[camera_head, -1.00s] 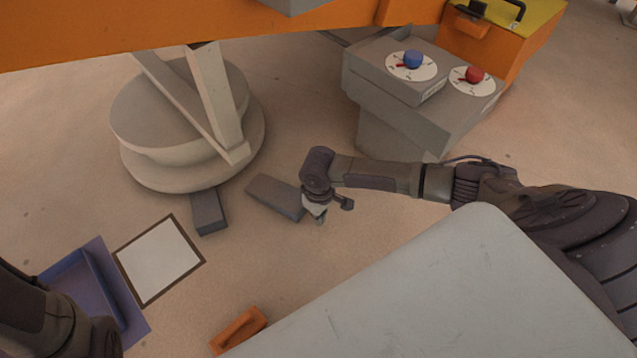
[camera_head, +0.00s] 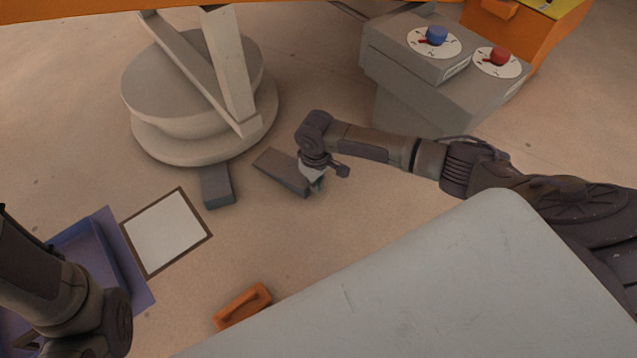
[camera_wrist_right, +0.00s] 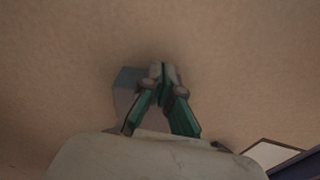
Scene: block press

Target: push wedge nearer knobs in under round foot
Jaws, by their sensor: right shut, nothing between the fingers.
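The wedge nearer the knobs (camera_head: 280,171) is a long grey block on the floor, to the right of and apart from the round foot (camera_head: 150,128). A second grey wedge (camera_head: 217,187) lies left of it, close to the foot's front edge. My right gripper (camera_head: 316,185) is shut and empty, low at the wedge's near right end; I cannot tell whether it touches. In the right wrist view the closed fingertips (camera_wrist_right: 161,70) are beside the wedge (camera_wrist_right: 126,92) and partly cover it. My left arm shows at the lower left, its fingers out of sight.
A grey box with a blue knob (camera_head: 437,36) and a red knob (camera_head: 499,56) stands behind my right arm. A white square with a dark border (camera_head: 167,232), a blue tray (camera_head: 112,250) and an orange block (camera_head: 243,305) lie nearer. Floor between wedge and foot is clear.

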